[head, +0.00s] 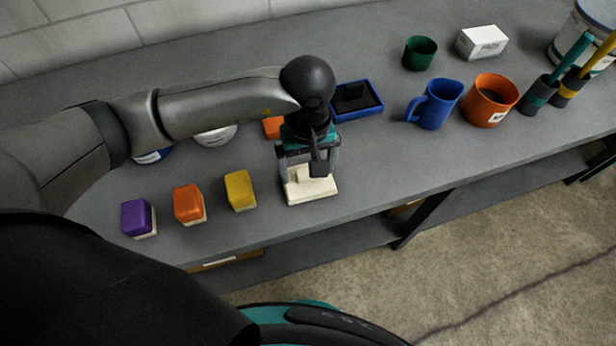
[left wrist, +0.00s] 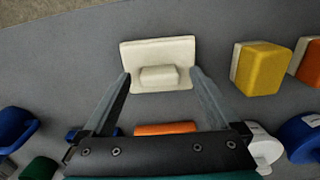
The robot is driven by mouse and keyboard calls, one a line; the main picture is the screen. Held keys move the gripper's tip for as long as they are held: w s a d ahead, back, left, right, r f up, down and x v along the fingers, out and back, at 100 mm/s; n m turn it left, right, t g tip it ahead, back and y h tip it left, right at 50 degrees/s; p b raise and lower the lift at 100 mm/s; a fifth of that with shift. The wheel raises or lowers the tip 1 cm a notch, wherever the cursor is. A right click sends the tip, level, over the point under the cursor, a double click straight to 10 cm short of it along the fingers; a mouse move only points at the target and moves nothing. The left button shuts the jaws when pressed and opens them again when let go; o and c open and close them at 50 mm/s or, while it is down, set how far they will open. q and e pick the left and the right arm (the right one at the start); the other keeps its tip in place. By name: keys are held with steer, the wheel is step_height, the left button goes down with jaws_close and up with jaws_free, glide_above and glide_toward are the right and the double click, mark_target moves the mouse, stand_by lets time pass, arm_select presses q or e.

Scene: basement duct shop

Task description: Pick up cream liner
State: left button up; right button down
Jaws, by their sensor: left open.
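The cream liner (head: 308,190) is a flat cream block with a raised grip on top. It lies on the grey bench near the front edge. My left gripper (head: 310,174) is over it, pointing down, with its fingers apart. In the left wrist view the cream liner (left wrist: 158,50) sits just beyond the fingertips, with its raised grip (left wrist: 159,76) between the lines of the two fingers (left wrist: 160,75). I cannot tell whether the fingers touch it. My right gripper is not in view.
Yellow (head: 240,190), orange (head: 189,204) and purple (head: 138,218) blocks stand left of the liner. Behind are an orange piece (head: 272,127) and a blue tray (head: 374,110). A blue mug (head: 434,105) and an orange mug (head: 490,100) stand right. The bench right of the liner is clear.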

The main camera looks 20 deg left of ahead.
arm_select(q)
steer(key=shift+f, duration=0.5)
steer(key=c, duration=1.5)
steer(key=shift+o, duration=0.2)
steer(key=shift+r, duration=0.1)
